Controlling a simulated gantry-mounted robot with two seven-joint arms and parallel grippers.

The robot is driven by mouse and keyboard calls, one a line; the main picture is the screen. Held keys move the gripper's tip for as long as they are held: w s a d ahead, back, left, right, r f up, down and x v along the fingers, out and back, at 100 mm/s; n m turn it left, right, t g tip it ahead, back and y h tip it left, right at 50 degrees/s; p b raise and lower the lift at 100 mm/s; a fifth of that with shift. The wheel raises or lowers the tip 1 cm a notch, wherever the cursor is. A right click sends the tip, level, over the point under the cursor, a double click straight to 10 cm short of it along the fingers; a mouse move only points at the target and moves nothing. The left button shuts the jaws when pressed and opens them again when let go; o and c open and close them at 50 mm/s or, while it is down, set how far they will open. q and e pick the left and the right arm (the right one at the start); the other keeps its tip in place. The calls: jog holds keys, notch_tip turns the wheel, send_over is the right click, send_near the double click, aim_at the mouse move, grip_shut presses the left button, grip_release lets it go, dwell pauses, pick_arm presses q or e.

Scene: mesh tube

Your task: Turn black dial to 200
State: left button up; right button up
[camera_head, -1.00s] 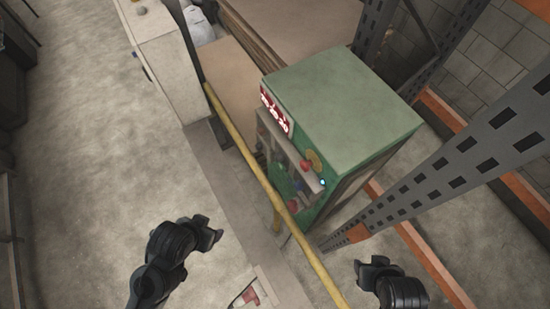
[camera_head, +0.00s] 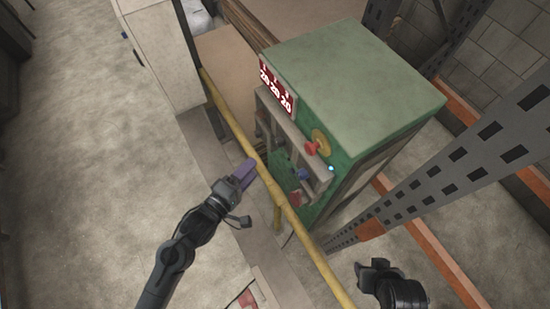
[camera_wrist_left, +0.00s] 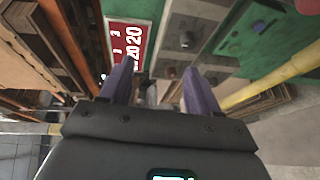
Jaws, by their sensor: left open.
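The green machine (camera_head: 360,80) stands right of centre in the head view. Its red display (camera_head: 277,88) reads 20 under each of 1, 2 and 3, and it also shows in the left wrist view (camera_wrist_left: 128,42). A dark knob (camera_wrist_left: 187,40) sits on the machine's grey panel in the left wrist view; I cannot tell for sure that it is the black dial. My left gripper (camera_head: 246,170), with purple fingers, is open and empty, apart from the panel; its fingers also show in the wrist view (camera_wrist_left: 158,88). My right gripper (camera_head: 374,270) is low in the head view, its jaws unclear.
A yellow rail (camera_head: 270,182) runs in front of the machine, close to my left gripper. A red button (camera_head: 312,148) and a blue knob (camera_head: 304,174) are on the machine's front. A perforated grey rack post (camera_head: 455,160) stands at the right. Open floor lies at the left.

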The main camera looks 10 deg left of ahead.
pick_arm(q)
jog(key=t+b, duration=0.1)
jog(key=b, duration=0.8)
send_near(277, 145)
jog(key=v, duration=0.3)
jog(key=shift+h, duration=0.4)
jog(key=x, duration=1)
jog(key=shift+w+a+f, duration=0.15)
jog(key=shift+x, duration=0.8)
pick_arm(e)
notch_tip(277, 145, down, 12)
pick_arm(q)
jog(key=c, duration=1)
